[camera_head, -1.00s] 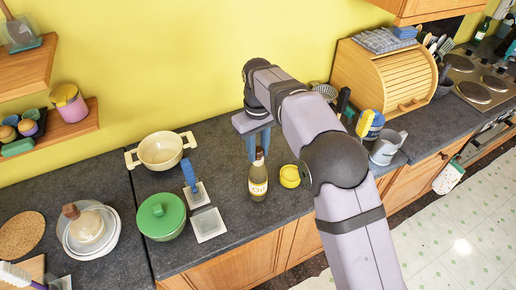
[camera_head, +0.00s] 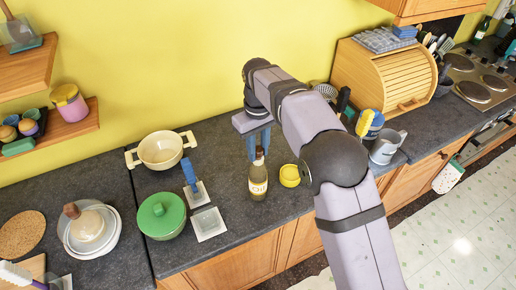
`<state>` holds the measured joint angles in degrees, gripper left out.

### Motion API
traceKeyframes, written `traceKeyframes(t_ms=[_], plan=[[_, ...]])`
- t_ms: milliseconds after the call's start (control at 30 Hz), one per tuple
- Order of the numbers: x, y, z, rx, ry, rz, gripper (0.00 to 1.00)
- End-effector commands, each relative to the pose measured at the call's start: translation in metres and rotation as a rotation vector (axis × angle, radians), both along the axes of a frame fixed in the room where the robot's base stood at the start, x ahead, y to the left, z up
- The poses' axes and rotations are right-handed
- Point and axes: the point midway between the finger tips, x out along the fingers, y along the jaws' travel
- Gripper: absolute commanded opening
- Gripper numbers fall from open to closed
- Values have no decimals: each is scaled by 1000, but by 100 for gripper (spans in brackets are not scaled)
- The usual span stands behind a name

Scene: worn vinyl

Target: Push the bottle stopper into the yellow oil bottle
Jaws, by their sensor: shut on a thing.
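The oil bottle (camera_head: 258,181), yellowish with a pale label, stands upright on the dark counter near its front edge. My gripper (camera_head: 259,150) points down directly over the bottle's neck, its blue fingers shut on the bottle stopper (camera_head: 259,152). Only a small brown bit of the stopper shows at the fingertips, at the top of the bottle. I cannot tell how deep it sits in the neck.
A yellow round container (camera_head: 289,176) stands close right of the bottle. A square dish (camera_head: 208,223), a blue-handled item (camera_head: 190,178) and a green-lidded pot (camera_head: 161,215) are to the left. A grey jug (camera_head: 385,148) and wooden bread box (camera_head: 385,78) stand to the right.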

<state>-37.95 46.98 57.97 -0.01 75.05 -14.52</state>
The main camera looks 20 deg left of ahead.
Motion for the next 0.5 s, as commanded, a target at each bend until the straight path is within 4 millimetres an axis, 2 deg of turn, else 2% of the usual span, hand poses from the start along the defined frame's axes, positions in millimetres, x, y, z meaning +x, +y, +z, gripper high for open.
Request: traceKeyframes(t_ms=[433,467,500], plan=[[-1,0,0,-2,3,0,3],[-1,0,0,-1,2,0,29],[-1,0,0,-1,2,0,39]])
